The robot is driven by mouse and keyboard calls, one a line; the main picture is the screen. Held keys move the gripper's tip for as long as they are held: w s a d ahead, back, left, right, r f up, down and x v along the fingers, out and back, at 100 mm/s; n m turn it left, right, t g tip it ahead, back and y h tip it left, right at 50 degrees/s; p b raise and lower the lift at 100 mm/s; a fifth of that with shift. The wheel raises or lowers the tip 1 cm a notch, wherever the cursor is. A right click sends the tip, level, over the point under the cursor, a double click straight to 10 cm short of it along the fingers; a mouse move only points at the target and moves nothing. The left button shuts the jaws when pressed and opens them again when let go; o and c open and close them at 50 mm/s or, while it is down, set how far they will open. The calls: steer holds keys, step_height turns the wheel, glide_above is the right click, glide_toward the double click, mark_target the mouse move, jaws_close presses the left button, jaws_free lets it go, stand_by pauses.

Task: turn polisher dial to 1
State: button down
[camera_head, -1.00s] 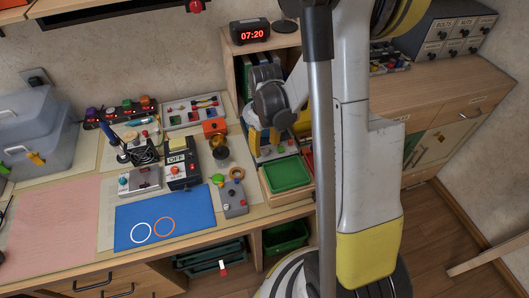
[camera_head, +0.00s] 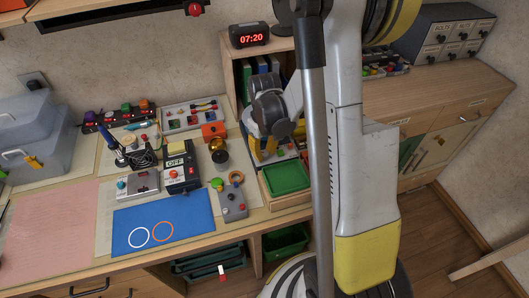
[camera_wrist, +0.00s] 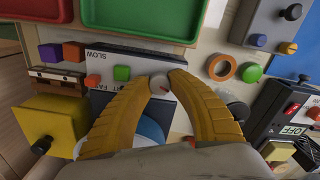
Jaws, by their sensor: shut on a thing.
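The polisher dial (camera_wrist: 160,85) is a small pale round knob with a red mark, seen in the wrist view. It sits on a dark and white panel (camera_wrist: 130,58) that carries the words SLOW and, partly covered, FAST. My gripper (camera_wrist: 160,80) has its two yellow fingers closed around the dial, with the tips on either side of it. A blue round part (camera_wrist: 150,130) shows between the fingers, below the dial. In the head view, my arm hides most of the polisher and the dial.
Green, orange and purple blocks and a green tray (camera_wrist: 145,16) lie close around the fingers. A yellow box (camera_wrist: 52,125) is at the left, an orange ring (camera_wrist: 222,68) at the right. A grey control box (camera_head: 232,204) and an OFF switch box (camera_head: 181,168) stand nearby.

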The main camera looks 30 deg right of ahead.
mark_target(265, 152)
steer(key=shift+m, duration=0.3)
steer(key=m, duration=0.3)
steer(key=shift+m+b, duration=0.3)
steer(key=shift+b, duration=0.05)
steer(key=shift+m, duration=2.1)
steer(key=c, duration=1.2)
jaws_free()
steer(key=shift+o, duration=0.2)
step_height(265, 152, up, 12)
